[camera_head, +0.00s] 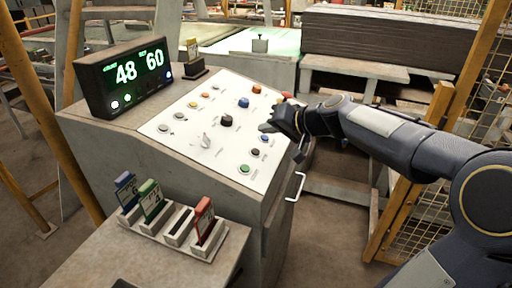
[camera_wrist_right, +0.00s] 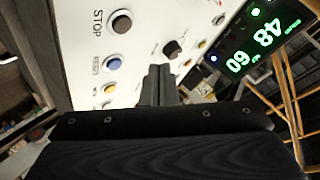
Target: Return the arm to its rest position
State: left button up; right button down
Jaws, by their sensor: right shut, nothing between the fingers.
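My right arm comes in from the right in the head view. Its gripper (camera_head: 268,127) is over the right part of the white control panel (camera_head: 172,142). The fingers are shut with nothing between them. In the right wrist view the shut gripper (camera_wrist_right: 160,72) points toward the panel (camera_wrist_right: 90,25), near a black knob (camera_wrist_right: 172,48). A brown button (camera_wrist_right: 121,22) marked STOP and a blue button (camera_wrist_right: 113,63) show beside it. I cannot tell whether the fingertips touch the panel. My left gripper is not in view.
A display (camera_head: 124,77) reading 48 and 60 stands at the panel's left back. A card holder (camera_head: 178,230) with blue, green and red cards sits in front. A yellow-framed mesh fence (camera_head: 482,95) stands right. Stacked dark boards (camera_head: 385,42) lie behind.

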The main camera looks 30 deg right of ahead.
dwell(0.7)
jog(key=s+a+f+n+g, duration=0.1)
jog(key=s+a+f, duration=0.3)
jog(key=s, duration=0.5)
jog(key=s+a+f+n+g, duration=0.2)
jog(key=s+a+f+g, duration=0.1)
jog(key=s, duration=0.6)
jog(key=s+a+f+n+g, duration=0.1)
jog(key=s+a+f, duration=0.4)
jog(key=s, duration=0.4)
jog(key=shift+s+f+n+g+h, duration=0.3)
jog(key=shift+f+n+g, duration=0.1)
jog(key=shift+f, duration=0.25)
jog(key=shift+a, duration=0.1)
